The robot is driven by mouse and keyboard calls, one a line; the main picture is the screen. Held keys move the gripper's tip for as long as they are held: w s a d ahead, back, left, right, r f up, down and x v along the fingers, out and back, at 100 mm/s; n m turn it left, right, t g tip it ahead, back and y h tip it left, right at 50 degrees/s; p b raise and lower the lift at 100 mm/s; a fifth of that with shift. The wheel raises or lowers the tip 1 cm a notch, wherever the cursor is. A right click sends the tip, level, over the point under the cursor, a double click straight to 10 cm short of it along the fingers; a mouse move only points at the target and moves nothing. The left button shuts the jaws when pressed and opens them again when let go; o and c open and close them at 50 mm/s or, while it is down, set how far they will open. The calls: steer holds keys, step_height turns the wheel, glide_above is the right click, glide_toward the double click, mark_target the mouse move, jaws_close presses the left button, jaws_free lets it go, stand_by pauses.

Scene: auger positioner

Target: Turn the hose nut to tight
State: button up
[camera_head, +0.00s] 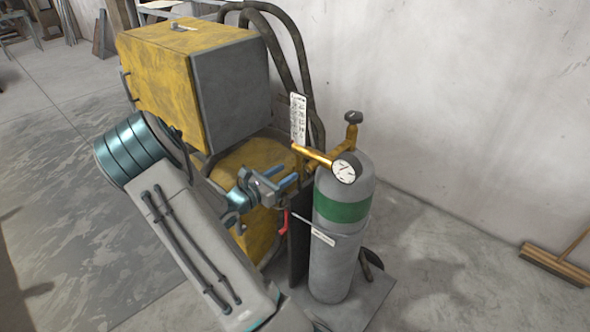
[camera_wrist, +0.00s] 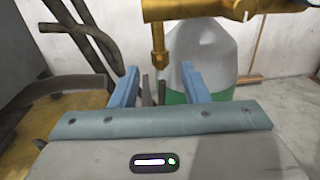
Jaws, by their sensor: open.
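A gas cylinder (camera_head: 330,268), grey with a green band, carries a brass regulator (camera_head: 315,154) with a round gauge (camera_head: 345,170). In the wrist view a brass stem (camera_wrist: 157,30) hangs down from the regulator (camera_wrist: 190,9), with a wider brass fitting (camera_wrist: 160,60) at its lower end, which looks like the hose nut. My gripper (camera_head: 287,175) is open, its blue fingers pointing toward the cylinder. In the wrist view the fitting appears between and just above the fingertips (camera_wrist: 158,74); no contact shows. I cannot make out the nut in the head view.
A yellow and grey machine (camera_head: 230,90) stands left of the cylinder, with dark hoses (camera_head: 295,60) behind. A white marked plate (camera_head: 298,118) is above the regulator. A tag (camera_head: 322,237) hangs on the cylinder.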

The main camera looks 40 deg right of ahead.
steer(key=a, duration=0.7)
steer(key=shift+a+b, duration=0.2)
steer(key=shift+b, duration=0.25)
steer(key=s+a+r+m+g+y, duration=0.2)
steer(key=s+a+m+g+y, duration=0.1)
steer(key=s+m+y, duration=0.3)
steer(key=s+a+r+m+t+y, duration=0.3)
steer(key=s+a+r+m+y, duration=0.1)
steer(key=a, duration=0.7)
steer(key=s+a+r+m+t+y, duration=0.3)
steer(key=s+a+m+y, duration=0.3)
steer(key=a+m+y, duration=0.2)
steer(key=a+r, duration=0.1)
steer(key=a, duration=0.1)
steer(key=shift+s+a+r, duration=0.15)
steer(key=shift+s+a, duration=0.15)
steer(key=shift+a, duration=0.05)
steer(key=shift+c, duration=0.5)
steer(key=shift+s, duration=0.1)
